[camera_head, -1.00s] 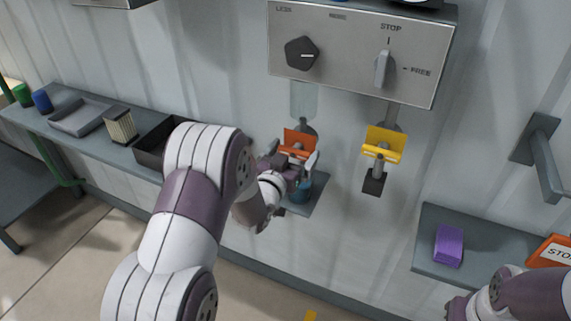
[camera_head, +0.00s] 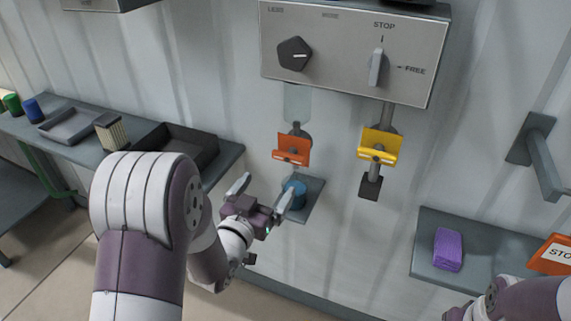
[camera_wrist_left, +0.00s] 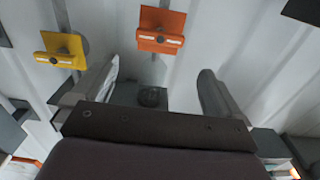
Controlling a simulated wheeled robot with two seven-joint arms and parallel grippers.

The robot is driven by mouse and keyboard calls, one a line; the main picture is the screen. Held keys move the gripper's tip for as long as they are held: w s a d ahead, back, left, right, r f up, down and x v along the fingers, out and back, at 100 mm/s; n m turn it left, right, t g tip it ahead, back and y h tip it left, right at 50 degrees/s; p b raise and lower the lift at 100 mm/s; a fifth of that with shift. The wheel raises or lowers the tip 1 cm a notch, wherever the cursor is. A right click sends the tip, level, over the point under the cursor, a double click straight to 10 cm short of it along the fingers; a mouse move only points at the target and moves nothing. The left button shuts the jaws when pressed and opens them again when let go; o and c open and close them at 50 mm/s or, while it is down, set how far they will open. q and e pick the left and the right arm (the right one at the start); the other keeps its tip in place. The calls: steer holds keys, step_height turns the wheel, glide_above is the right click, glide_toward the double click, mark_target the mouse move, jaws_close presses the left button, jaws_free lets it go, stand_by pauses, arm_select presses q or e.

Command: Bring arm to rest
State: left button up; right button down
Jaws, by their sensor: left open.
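My left gripper (camera_head: 262,194) is open and empty, in front of the wall and below the orange hook plate (camera_head: 291,149). Its two fingers are spread wide apart. The orange plate hangs clear of the fingers, and it also shows ahead of them in the left wrist view (camera_wrist_left: 162,30). A blue cylinder (camera_head: 296,193) stands on a small grey shelf (camera_head: 312,205) just behind one finger. My right arm shows only at the lower right edge of the head view; its fingers are out of view.
A yellow hook plate (camera_head: 380,146) hangs right of the orange one, below a control panel (camera_head: 350,50) with a knob and a lever. A left shelf (camera_head: 75,152) holds trays.

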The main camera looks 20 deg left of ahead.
arm_select(q)
steer(key=s+f+n+g+y, duration=0.2)
steer(key=s+f+g, duration=0.9)
steer(key=f+g, duration=0.2)
steer(key=s+d+r+m+g+h, duration=0.1)
steer(key=s+d+r+g, duration=0.2)
steer(key=s+d, duration=0.1)
steer(key=shift+d+r+m+g, duration=0.3)
steer(key=shift+d, duration=0.6)
steer(key=shift+c, duration=0.3)
